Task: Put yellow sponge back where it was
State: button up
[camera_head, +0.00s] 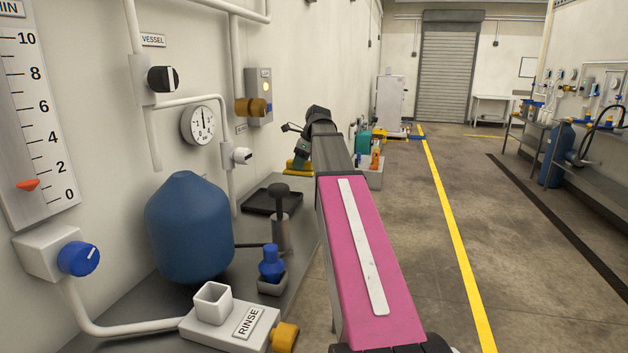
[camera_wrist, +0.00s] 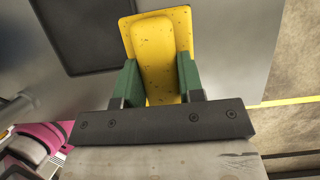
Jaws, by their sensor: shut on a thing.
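The yellow sponge (camera_wrist: 160,45) is speckled, with a narrower raised block on a wider flat yellow part. In the wrist view my gripper (camera_wrist: 158,78) has its two green fingers on either side of the raised block, shut on it. In the head view the sponge (camera_head: 297,168) shows as a small yellow shape beyond the black tray, over or on the grey counter; I cannot tell whether it touches the surface. My gripper (camera_head: 302,152) is above it, partly hidden by my arm.
A black tray (camera_head: 268,201) lies on the counter nearer to me, and also shows in the wrist view (camera_wrist: 85,35). A dark-knobbed post (camera_head: 281,230), a blue-topped fitting (camera_head: 271,262) and a blue tank (camera_head: 188,230) stand closer. Several bottles (camera_head: 375,156) stand beyond my arm.

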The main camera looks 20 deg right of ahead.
jog(key=d+f, duration=0.1)
jog(key=w+d+f, duration=0.1)
jog(key=d, duration=0.1)
jog(key=w+d+f, duration=0.1)
jog(key=d, duration=0.1)
jog(key=shift+w+f, duration=0.15)
jog(key=shift+f, duration=2.05)
jog(key=shift+f, duration=0.1)
jog(key=o, duration=0.9)
jog(key=v, duration=1.2)
